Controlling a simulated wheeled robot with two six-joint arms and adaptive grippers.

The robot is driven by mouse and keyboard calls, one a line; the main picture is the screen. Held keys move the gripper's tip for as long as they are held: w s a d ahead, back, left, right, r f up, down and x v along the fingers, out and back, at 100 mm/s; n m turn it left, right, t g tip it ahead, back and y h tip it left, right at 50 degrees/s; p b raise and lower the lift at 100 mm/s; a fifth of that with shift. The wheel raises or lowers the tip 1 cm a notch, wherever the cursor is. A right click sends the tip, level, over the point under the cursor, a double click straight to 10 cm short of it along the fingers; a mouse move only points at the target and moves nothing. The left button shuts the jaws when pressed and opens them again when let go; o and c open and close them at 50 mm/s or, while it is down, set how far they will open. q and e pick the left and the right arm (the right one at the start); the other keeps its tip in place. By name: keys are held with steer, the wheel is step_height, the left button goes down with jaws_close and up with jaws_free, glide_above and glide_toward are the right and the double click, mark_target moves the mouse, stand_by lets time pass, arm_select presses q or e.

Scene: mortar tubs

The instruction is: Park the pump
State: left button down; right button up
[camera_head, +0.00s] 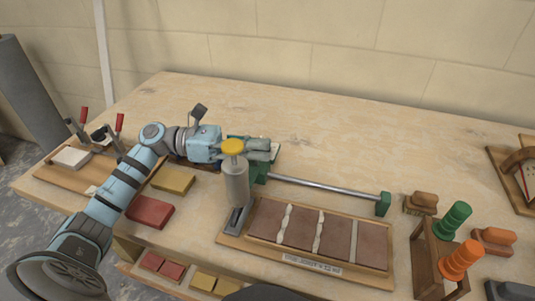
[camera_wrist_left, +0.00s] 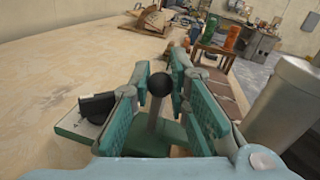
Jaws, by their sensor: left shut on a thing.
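My left gripper (camera_head: 262,149) reaches in over the bench, low behind a grey cylinder with a yellow cap (camera_head: 235,180). In the left wrist view, the gripper (camera_wrist_left: 161,72) is shut on an upright lever with a black ball knob (camera_wrist_left: 160,83). The lever rises from a green base (camera_wrist_left: 150,140). The grey cylinder (camera_wrist_left: 295,105) also stands at the right of that view, beside the fingers. A steel rod (camera_head: 325,188) runs from the green base to a green end block (camera_head: 383,204). I cannot tell which part is the pump. My right gripper is not in view.
A wooden tray with brown slabs and pale mortar strips (camera_head: 305,265) lies in front of the rod. A rack with green and orange handles (camera_head: 430,265) is at the right. Yellow (camera_head: 173,179) and red (camera_head: 150,211) blocks lie near my arm. The back of the bench is clear.

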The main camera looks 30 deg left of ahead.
arm_select(q)
steer(key=c, duration=1.9)
jaws_free()
steer(key=o, duration=0.4)
steer(key=shift+s+a, duration=0.1)
steer(key=shift+a, duration=0.2)
steer(key=v, duration=1.2)
